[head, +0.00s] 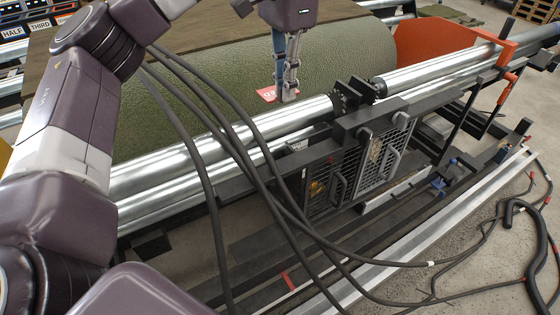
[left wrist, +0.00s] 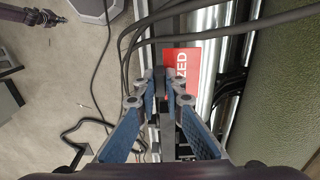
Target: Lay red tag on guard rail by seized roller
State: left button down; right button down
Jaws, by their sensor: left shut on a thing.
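The red tag (head: 267,93) with white lettering is held at the tips of my left gripper (head: 288,97), above the steel rollers beside the green turf roll. In the left wrist view the red tag (left wrist: 188,68) shows the letters "ZED", and the shut fingers (left wrist: 173,80) grip its near edge. A dark rail (head: 262,172), which seems to be the guard rail, runs in front of the rollers, below the tag. The long steel roller (head: 230,138) lies behind it; I cannot tell which roller is seized. What seems to be my right gripper (left wrist: 45,18) shows small at the upper left.
The big green turf roll (head: 220,85) lies behind the rollers. Black mesh guards (head: 350,170) with handles stand below the rail. An orange side plate (head: 435,45) is at the right. Dark cables (head: 230,140) hang across the front.

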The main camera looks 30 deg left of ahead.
pick_arm(q)
jog(key=b, duration=0.1)
send_over(284, 169)
notch_tip(284, 169, down, 8)
notch_tip(284, 169, down, 6)
jog(key=shift+f+p, duration=0.2)
jog(key=shift+p, duration=0.3)
jog(key=shift+f, duration=0.65)
notch_tip(284, 169, down, 4)
jog(key=shift+r+p, duration=0.1)
jog(key=shift+p, duration=0.5)
pick_arm(e)
jog(key=shift+a+r, duration=0.4)
jog(key=shift+r, duration=0.05)
pick_arm(q)
jog(key=shift+f+b, duration=0.3)
jog(key=c, duration=2)
grip_release()
pick_arm(e)
jog(key=shift+d+f, duration=0.15)
jog(key=shift+d, duration=0.15)
